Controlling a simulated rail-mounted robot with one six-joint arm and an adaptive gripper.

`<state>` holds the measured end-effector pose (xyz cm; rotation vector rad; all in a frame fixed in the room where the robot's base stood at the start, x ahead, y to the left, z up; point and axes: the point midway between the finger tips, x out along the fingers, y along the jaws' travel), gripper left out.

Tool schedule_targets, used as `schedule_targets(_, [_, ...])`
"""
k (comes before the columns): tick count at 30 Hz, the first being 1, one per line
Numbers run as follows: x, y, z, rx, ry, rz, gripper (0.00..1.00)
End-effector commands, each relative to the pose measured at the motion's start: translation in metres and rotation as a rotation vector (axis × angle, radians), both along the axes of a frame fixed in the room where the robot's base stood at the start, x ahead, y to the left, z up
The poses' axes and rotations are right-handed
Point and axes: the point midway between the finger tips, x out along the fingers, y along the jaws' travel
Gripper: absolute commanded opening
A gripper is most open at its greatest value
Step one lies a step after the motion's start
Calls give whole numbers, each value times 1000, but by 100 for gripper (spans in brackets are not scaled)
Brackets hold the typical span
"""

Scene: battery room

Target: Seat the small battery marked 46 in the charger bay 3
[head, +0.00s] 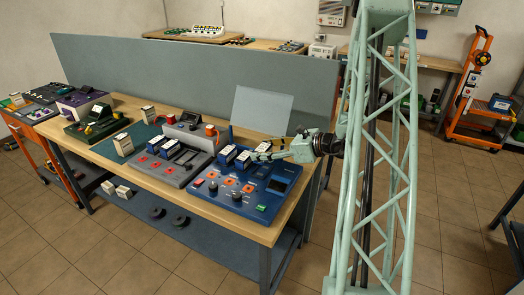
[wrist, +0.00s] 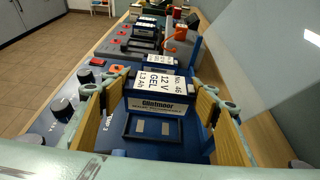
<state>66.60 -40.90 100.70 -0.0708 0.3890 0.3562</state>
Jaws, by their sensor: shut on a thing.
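In the head view my gripper (head: 275,154) reaches in from the right over the back of the blue charger (head: 236,200). An empty rectangular bay (wrist: 153,127) with two light contact strips lies on the near side of the battery in the wrist view. I cannot tell whether the battery's base touches the charger.
Another white-topped battery (wrist: 157,64) stands just beyond the held one. A grey charger (head: 175,165) with batteries stands to the left on the bench (head: 262,233). Knobs (wrist: 64,110) line the blue charger's front. A pale upright panel (head: 262,110) stands behind it.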

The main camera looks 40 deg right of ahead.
Motion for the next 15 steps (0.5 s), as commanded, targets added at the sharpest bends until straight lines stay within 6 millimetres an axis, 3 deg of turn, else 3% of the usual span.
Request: schedule_targets(15, [0,0,-7,0,-1,0,35])
